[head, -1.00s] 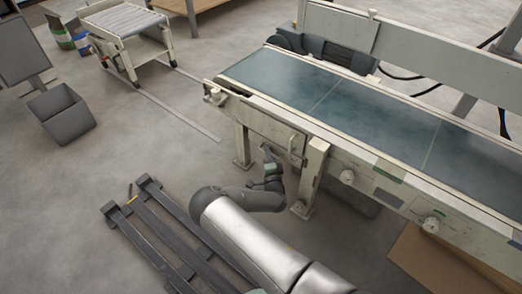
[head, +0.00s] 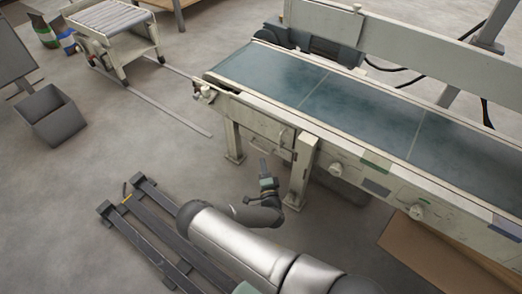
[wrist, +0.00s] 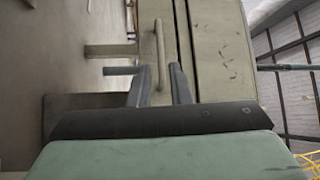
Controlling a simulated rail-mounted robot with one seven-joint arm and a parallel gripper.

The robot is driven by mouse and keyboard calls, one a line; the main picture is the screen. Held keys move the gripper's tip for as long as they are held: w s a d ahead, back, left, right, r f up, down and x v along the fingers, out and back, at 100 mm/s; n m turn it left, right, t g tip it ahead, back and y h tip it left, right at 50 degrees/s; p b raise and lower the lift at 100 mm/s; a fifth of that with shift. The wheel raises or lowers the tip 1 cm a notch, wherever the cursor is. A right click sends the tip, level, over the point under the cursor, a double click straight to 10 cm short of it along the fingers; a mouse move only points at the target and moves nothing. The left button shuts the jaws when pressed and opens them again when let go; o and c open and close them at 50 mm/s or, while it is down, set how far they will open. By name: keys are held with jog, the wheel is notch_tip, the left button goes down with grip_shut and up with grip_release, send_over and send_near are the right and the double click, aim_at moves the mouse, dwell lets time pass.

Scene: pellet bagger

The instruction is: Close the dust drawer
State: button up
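The dust drawer appears to be the narrow pale front with a bar handle (head: 259,146) under the left end of the conveyor. In the wrist view, this drawer front (wrist: 148,18) fills the upper middle, with its bar handle (wrist: 160,50) running up the picture. I cannot tell how far the drawer stands out. My gripper (head: 263,164) is just in front of the handle in the head view, apparently apart from it. In the wrist view, its two fingers (wrist: 159,85) are spread, with the handle's lower end showing between them. Nothing is held.
A wider pale panel (head: 247,115) with a small latch is above the drawer. A conveyor leg (head: 301,170) stands close to the right of my gripper, another leg (head: 233,142) to the left. A grey bin (head: 58,122) stands further off.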

jog(key=p+v, duration=0.2)
jog(key=v, duration=0.7)
jog(key=shift+a+r, duration=0.1)
jog(key=shift+a, duration=0.05)
